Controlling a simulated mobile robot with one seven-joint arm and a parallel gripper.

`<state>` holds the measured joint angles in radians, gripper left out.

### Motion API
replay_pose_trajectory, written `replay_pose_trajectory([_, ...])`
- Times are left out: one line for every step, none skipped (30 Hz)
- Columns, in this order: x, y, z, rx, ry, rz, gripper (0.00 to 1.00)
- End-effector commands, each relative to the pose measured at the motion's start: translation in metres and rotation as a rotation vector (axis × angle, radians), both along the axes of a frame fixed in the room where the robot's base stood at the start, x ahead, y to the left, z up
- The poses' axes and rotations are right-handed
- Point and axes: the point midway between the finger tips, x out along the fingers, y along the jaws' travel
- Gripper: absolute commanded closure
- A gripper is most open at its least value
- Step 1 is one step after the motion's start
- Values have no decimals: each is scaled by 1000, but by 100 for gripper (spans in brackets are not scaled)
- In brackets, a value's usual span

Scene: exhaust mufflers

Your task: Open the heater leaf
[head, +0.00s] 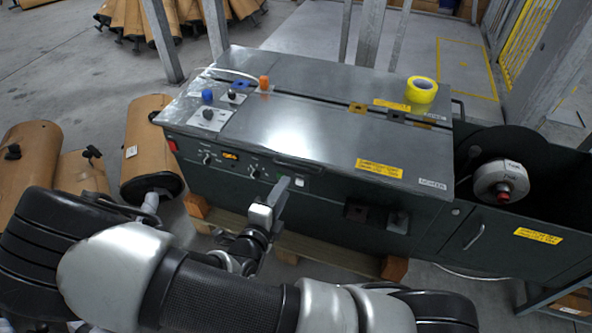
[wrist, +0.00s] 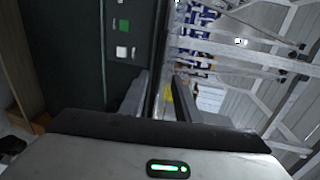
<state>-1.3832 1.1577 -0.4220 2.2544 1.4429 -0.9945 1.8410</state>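The heater leaf seems to be the flat grey metal panel (head: 300,130) on top of the dark green machine. It lies closed and level, with a yellow label near its right front corner. My gripper (head: 282,184) is at the machine's front face, just below the panel's front edge and a dark handle-like strip. In the wrist view my gripper (wrist: 160,88) has its two fingers apart. The panel's edge (wrist: 159,50) runs up the picture between them. I see no clear contact with it. My arm hides part of the lower front.
A yellow tape roll (head: 421,90) stands on the machine's back right. Orange and blue knobs (head: 207,95) stand at the left. A strap reel (head: 500,182) is at the right. Brown mufflers (head: 147,145) lie on the floor at left. Metal posts rise behind the machine.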

Motion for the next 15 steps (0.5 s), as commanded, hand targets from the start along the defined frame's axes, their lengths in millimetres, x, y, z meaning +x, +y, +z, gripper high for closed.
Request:
replay_pose_trajectory([11,-6,-4,-2,-2,-4,70])
replay_pose_trajectory([17,-8,-6,-1,-2,-2,70])
replay_pose_trajectory([25,-11,-7,-1,-1,-3,70])
replay_pose_trajectory([31,-13,-9,-1,-1,-3,70])
replay_pose_trajectory([37,-16,-10,-2,-1,-3,70])
replay_pose_trajectory([44,-19,-12,-2,0,-3,70])
replay_pose_trajectory([50,-22,-13,-2,0,-2,70])
replay_pose_trajectory([56,-24,-14,-1,-1,-2,70])
replay_pose_trajectory([63,-26,-16,-1,1,-2,70])
replay_pose_trajectory([68,-28,-17,-1,1,-2,70])
replay_pose_trajectory([72,-30,-18,-2,0,-2,70])
replay_pose_trajectory([78,-33,-19,-1,0,-1,70])
replay_pose_trajectory([82,-34,-20,-1,1,-2,70])
replay_pose_trajectory([85,-35,-21,0,0,-1,70])
replay_pose_trajectory([89,-37,-22,0,1,0,70])
